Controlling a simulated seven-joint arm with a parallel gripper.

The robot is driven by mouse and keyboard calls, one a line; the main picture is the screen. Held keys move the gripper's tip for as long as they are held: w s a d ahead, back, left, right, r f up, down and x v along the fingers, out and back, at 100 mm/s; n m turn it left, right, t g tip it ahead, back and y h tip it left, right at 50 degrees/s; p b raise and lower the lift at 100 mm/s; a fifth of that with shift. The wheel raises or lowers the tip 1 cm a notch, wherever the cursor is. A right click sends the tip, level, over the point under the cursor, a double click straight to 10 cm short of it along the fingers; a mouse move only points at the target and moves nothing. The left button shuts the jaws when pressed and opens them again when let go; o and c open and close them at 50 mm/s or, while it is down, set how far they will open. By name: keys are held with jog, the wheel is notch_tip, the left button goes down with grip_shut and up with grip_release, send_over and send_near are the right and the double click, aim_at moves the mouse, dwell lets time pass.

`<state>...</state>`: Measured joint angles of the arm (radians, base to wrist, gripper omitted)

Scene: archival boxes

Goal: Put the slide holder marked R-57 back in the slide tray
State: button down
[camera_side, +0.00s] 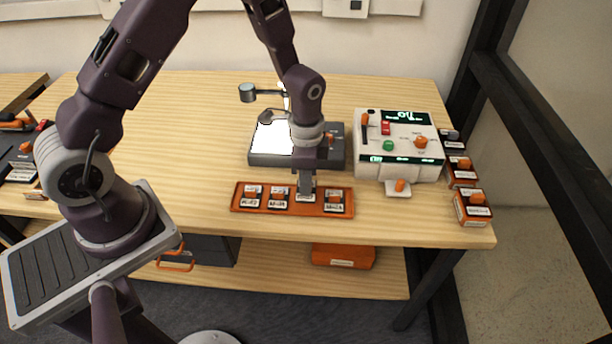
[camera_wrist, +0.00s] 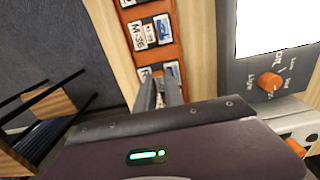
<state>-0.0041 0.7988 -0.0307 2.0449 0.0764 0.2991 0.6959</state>
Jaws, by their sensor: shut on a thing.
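The orange slide tray (camera_side: 242,208) lies near the front of the wooden table, and its orange edge also shows in the wrist view (camera_wrist: 127,13). My gripper (camera_side: 306,190) points down over the tray's third place from the left. It is shut on a slide holder (camera_side: 306,199) with a white label, at tray level; whether it is fully seated I cannot tell. In the wrist view, a label starting with R (camera_wrist: 145,73) shows by my gripper (camera_wrist: 168,92), the rest hidden by the fingers. The holder marked M-36 (camera_wrist: 139,36) sits in the tray beside it.
Other holders stand in the tray on both sides (camera_side: 278,197) (camera_side: 335,201). A lit light panel (camera_side: 272,140) is just behind it, with a white control box (camera_side: 400,145) to the right. Orange-and-black boxes (camera_side: 472,208) line the table's right edge.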

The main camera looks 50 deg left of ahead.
jog(key=shift+f, duration=0.2)
dwell(0.3)
jog(key=shift+f, duration=0.75)
jog(key=shift+f, duration=0.4)
jog(key=c, duration=1.4)
grip_release()
jog(key=shift+o, duration=0.2)
